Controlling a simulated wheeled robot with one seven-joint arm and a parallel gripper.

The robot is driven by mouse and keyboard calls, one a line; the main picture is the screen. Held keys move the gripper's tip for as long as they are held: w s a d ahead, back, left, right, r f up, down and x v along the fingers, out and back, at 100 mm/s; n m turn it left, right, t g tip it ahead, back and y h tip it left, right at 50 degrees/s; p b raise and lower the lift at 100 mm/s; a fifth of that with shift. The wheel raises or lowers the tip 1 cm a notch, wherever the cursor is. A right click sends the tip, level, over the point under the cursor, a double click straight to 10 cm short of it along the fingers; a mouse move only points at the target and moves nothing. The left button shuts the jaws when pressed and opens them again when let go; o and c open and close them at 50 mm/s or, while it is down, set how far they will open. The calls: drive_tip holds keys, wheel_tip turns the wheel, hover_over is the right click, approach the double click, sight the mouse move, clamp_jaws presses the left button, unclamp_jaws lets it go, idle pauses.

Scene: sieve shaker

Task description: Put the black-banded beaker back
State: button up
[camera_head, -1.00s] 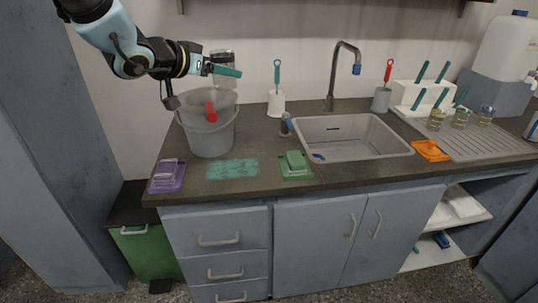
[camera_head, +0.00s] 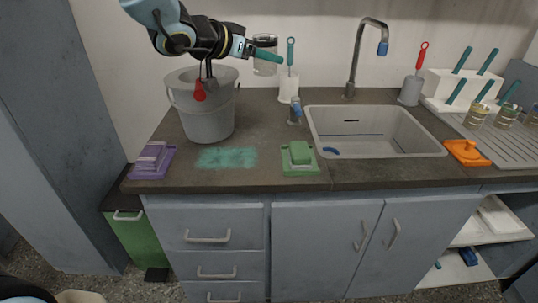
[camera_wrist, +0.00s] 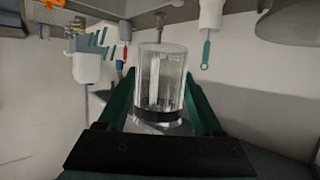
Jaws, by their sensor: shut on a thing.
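My gripper (camera_head: 264,54) is shut on a clear glass beaker (camera_head: 265,67), held up in front of the wall, above the back of the counter and to the right of the grey bucket. In the wrist view the beaker (camera_wrist: 160,72) sits between the two teal fingers of my gripper (camera_wrist: 163,95), with its black band (camera_wrist: 157,115) at the end nearer the palm. The beaker looks empty. Other glass beakers (camera_head: 478,115) with yellowish bands stand on the drainboard (camera_head: 490,140) at the right.
A grey bucket (camera_head: 208,125) stands below my arm. A brush holder (camera_head: 288,88), a small bottle (camera_head: 294,112) and the tap (camera_head: 360,50) stand around the sink (camera_head: 375,145). An orange item (camera_head: 466,152) lies right of the sink.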

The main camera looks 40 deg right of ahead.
sight(257, 70)
wheel_tip(257, 70, down, 4)
drive_tip(key=shift+r+b, duration=0.1)
drive_tip(key=shift+b, duration=1.15)
wheel_tip(257, 70, down, 17)
drive_tip(key=shift+f+b, duration=0.2)
drive_tip(key=shift+b, duration=0.45)
drive_tip(key=shift+f, duration=0.15)
drive_tip(key=o, duration=1.5)
drive_tip(key=shift+o, duration=0.2)
drive_tip(key=shift+r, duration=0.25)
drive_tip(key=v, duration=1.2)
drive_tip(key=shift+b, duration=0.35)
